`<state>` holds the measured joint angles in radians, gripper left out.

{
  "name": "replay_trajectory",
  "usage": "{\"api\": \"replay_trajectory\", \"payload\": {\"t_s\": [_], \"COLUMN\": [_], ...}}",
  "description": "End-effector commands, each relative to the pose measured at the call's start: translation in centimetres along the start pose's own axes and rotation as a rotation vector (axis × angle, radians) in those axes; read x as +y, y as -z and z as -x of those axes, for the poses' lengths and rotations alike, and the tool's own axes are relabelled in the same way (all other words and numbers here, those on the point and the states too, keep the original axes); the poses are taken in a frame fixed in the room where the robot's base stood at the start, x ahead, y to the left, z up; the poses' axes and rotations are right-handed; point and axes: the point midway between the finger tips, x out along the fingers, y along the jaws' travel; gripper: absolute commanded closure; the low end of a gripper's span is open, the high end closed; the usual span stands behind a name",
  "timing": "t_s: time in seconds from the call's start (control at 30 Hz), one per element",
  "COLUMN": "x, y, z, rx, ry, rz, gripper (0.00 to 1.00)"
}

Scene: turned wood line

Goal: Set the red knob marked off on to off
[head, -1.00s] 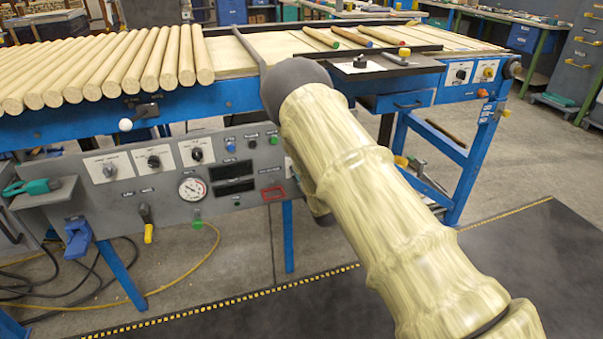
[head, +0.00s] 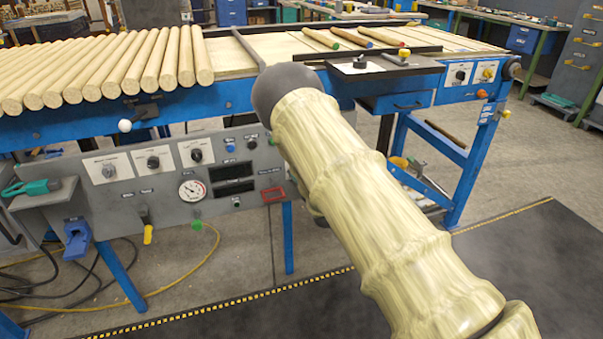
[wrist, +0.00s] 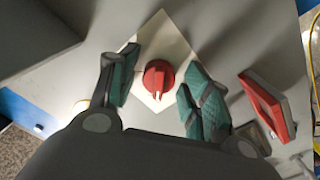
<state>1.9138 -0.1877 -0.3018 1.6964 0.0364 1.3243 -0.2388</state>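The red knob (wrist: 161,68) sits on a pale square plate (wrist: 152,104) in the wrist view. A white pointer mark on it points toward the bottom of that picture. I cannot read any lettering. My gripper (wrist: 157,87) is open, with one green-padded finger on each side of the knob. The right finger looks closer to the knob than the left, and I see no clear contact. In the head view my own arm hides the red knob and the gripper.
The grey panel (head: 130,208) carries several black knobs on white plates, a gauge (head: 193,190) and a red frame (head: 273,194). The red frame also shows right of my gripper in the wrist view (wrist: 267,105). Wooden rods (head: 150,62) lie on the line above.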

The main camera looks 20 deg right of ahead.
Motion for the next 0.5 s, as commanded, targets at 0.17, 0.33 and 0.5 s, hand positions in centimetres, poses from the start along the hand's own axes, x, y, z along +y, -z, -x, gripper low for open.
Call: {"api": "replay_trajectory", "payload": {"t_s": [0.17, 0.33, 0.5], "x": [0.0, 0.0, 0.0], "y": [0.0, 0.0, 0.0], "z": [0.0, 0.1, 1.6], "rx": [0.000, 0.000, -0.002], "ry": [0.000, 0.000, 0.000], "rz": [0.000, 0.000, -0.001], "gripper": [0.47, 0.47, 0.47]}}
